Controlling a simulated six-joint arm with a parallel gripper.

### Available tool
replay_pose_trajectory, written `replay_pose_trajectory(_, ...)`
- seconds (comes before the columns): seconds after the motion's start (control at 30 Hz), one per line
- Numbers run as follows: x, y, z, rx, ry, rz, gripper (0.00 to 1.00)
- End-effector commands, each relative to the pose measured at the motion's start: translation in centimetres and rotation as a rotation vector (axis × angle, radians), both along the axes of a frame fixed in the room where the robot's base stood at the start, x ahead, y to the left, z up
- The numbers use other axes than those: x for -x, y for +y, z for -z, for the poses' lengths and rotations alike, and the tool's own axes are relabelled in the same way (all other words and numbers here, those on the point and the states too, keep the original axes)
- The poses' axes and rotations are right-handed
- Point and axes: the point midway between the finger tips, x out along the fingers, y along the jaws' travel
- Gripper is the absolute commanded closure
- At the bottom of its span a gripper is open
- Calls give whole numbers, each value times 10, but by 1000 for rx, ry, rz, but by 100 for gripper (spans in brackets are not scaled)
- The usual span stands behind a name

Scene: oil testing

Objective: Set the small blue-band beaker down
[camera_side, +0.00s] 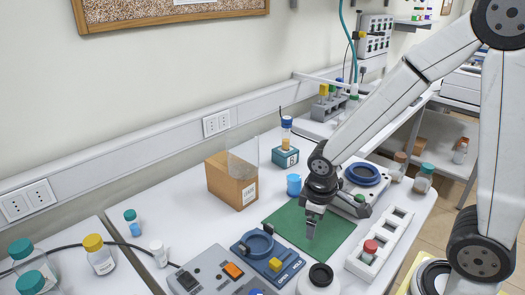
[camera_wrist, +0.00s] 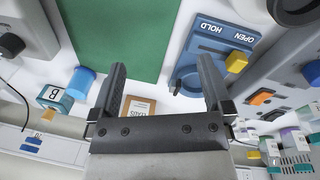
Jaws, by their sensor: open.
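A small blue beaker (camera_side: 293,184), the likeliest blue-band beaker, stands on the white table between the cardboard box and the white device with the blue ring. It also shows in the wrist view (camera_wrist: 82,83), left of my left finger and apart from it. A separate band on it is too small to tell. My gripper (camera_side: 310,232) points down above the green mat (camera_side: 285,222). In the wrist view its fingers (camera_wrist: 161,82) are spread apart, with nothing held between them.
A cardboard box (camera_side: 232,184) stands left of the beaker. A teal block marked B (camera_side: 285,156) holds a blue-capped vial behind it. A blue HOLD/OPEN fixture (camera_side: 266,258) lies in front of the mat. A white slotted rack (camera_side: 380,246) stands right. The mat looks mostly clear.

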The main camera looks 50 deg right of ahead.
Motion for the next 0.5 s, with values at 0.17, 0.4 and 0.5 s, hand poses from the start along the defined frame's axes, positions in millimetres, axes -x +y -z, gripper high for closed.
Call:
replay_pose_trajectory(0.17,10,5,-10,-110,-126,218,0)
replay_pose_trajectory(0.4,13,6,-14,-155,-176,315,0)
replay_pose_trajectory(0.5,13,6,-14,-155,-176,315,0)
